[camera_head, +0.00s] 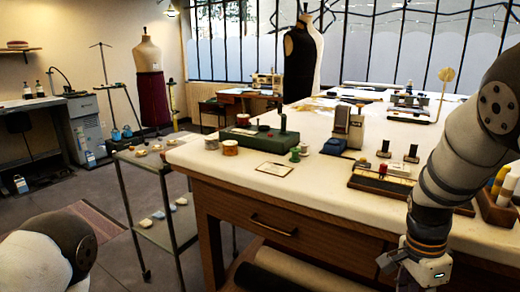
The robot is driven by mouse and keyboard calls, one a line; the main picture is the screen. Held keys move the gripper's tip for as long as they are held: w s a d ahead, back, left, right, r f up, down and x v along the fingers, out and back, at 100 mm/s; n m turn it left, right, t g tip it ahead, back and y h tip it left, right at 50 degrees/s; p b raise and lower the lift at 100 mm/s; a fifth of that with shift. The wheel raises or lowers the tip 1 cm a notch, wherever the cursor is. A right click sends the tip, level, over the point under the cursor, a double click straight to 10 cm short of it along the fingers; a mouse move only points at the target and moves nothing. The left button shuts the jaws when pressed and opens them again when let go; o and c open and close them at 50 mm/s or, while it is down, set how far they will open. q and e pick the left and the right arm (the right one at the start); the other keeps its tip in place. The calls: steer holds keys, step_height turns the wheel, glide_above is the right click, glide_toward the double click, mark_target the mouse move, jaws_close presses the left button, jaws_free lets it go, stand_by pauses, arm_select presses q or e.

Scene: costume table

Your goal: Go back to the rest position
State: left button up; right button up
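My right arm (448,170) comes in from the upper right and hangs down in front of the table's near edge. Its wrist and the top of my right gripper (424,268) are at the bottom edge of the picture. The fingertips are cut off or too small to make out, so I cannot tell whether they are open or shut. Of my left arm, only a rounded white and dark link (50,252) shows at the lower left. My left gripper is out of the picture.
A large wooden table (222,172) with a pale top holds a green box (258,138), spools (230,148), a small grey-and-blue device (348,125) and a wooden tray (380,182). A wheeled metal shelf cart (158,232) stands left of it. Dress forms (302,60) stand behind. Floor at left is partly clear.

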steer(key=s+a+f+n, duration=0.1)
steer(key=s+f+n, duration=0.5)
steer(key=s+f, duration=0.55)
steer(key=s+a+f+n, duration=0.2)
steer(key=s+n, duration=0.1)
steer(key=s, duration=0.4)
steer(key=s+a+f+n+y, duration=0.1)
steer(key=s+a+f+n, duration=0.1)
steer(key=s, duration=0.5)
steer(key=s+a+f+n+g, duration=0.1)
steer(key=s+a+f+n, duration=0.1)
steer(key=s+n, duration=0.4)
steer(key=shift+s+a+y, duration=0.3)
steer(key=shift+s+a, duration=0.35)
steer(key=shift+s, duration=0.3)
